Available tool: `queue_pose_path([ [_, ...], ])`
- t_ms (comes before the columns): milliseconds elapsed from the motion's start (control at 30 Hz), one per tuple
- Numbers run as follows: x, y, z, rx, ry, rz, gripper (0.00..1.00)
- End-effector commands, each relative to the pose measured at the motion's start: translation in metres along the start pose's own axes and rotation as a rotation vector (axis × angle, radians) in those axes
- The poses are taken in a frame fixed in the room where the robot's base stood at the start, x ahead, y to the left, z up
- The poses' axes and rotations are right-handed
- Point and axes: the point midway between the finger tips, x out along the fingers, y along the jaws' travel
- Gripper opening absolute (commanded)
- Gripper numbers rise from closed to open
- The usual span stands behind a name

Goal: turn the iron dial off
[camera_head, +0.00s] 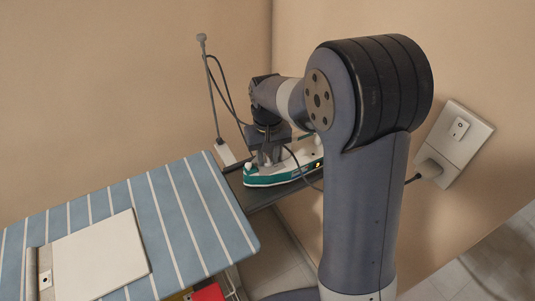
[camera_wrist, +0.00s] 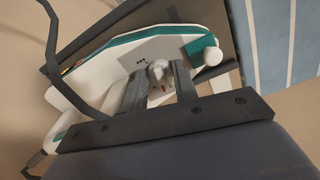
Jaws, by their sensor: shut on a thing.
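The iron (camera_head: 262,180), white with a teal base, stands on a dark shelf beside the ironing board. It also shows in the wrist view (camera_wrist: 110,65), with a small white knob (camera_wrist: 213,56) near its tip. A small yellow light (camera_head: 318,165) shows on its right end in the head view. My gripper (camera_head: 268,160) is over the iron, fingers pointing down at its top. In the wrist view, its fingers (camera_wrist: 158,75) are shut on a small pale dial (camera_wrist: 158,66) on the grey panel. The dial's markings are too small to read.
The blue-and-white striped ironing board (camera_head: 195,205) lies to the left, with a white plate (camera_head: 95,260) on it. The iron's dark cord (camera_wrist: 80,70) loops close to my gripper. A white wall socket (camera_head: 458,140) with a plug is at the right.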

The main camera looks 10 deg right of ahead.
Motion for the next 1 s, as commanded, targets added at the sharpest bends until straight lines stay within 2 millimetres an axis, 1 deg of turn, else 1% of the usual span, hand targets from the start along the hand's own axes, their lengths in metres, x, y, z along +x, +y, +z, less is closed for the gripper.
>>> queue_pose_path([
  [200, -0.0007, 0.0006, -0.0005, -0.126, 0.002, 0.0, 0.05],
  [400, -0.0006, 0.0008, -0.0007, -0.195, 0.003, 0.0, 0.05],
  [967, -0.0006, 0.0008, -0.0008, -0.224, 0.003, 0.0, 0.05],
  [1000, -0.0006, 0.0008, -0.0008, -0.224, 0.003, 0.0, 0.3],
])
